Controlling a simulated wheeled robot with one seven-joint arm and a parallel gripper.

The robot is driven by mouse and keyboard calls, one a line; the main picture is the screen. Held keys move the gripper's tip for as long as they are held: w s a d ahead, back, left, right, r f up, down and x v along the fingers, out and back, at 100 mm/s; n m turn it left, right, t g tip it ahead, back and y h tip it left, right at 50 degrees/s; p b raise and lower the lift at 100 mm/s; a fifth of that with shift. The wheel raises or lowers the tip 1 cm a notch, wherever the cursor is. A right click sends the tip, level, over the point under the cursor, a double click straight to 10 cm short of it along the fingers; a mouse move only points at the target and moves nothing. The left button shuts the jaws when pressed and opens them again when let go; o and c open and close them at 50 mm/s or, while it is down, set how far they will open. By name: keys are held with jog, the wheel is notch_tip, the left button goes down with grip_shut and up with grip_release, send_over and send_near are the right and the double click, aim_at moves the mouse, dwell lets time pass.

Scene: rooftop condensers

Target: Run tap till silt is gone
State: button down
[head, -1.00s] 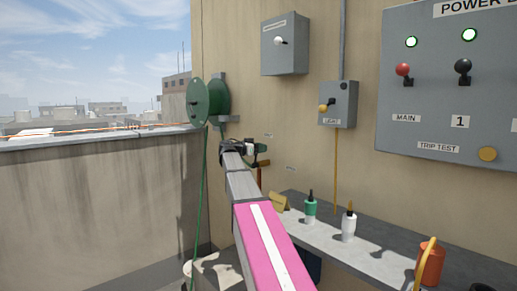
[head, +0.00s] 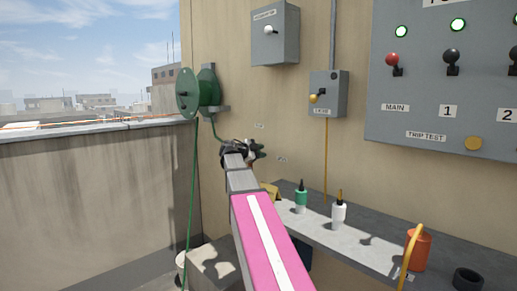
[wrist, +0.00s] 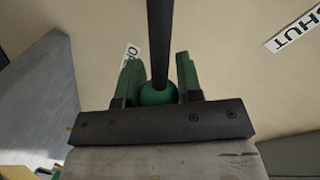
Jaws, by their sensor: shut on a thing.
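My gripper (wrist: 158,78) is at the wall in the wrist view, its two green fingers closed on either side of a round green knob (wrist: 157,95). A dark bar (wrist: 160,35), seemingly the tap's lever, runs up from the knob. A partly hidden label (wrist: 129,54) starting with "O" is behind the left finger, and a "SHUT" label (wrist: 296,31) is at upper right. In the head view my gripper (head: 257,150) covers most of the tap. The spout and any water are hidden.
A shelf (head: 335,238) at right holds a green bottle (head: 301,198), a white bottle (head: 338,213) and an orange can (head: 419,248). Switch boxes are above.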

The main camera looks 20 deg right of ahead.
jog(key=shift+s+d+f+m+t, duration=0.1)
jog(key=shift+s+f+m+t, duration=0.1)
jog(key=shift+f+m, duration=0.4)
jog(key=shift+s+f+m+t, duration=0.1)
jog(key=shift+s+f+m, duration=0.05)
jog(key=shift+f+m, duration=0.45)
jog(key=c, duration=0.8)
grip_release()
jog(key=v, duration=1)
jog(key=shift+s+a+r, duration=0.2)
jog(key=shift+a, duration=0.15)
jog(key=shift+o, duration=0.4)
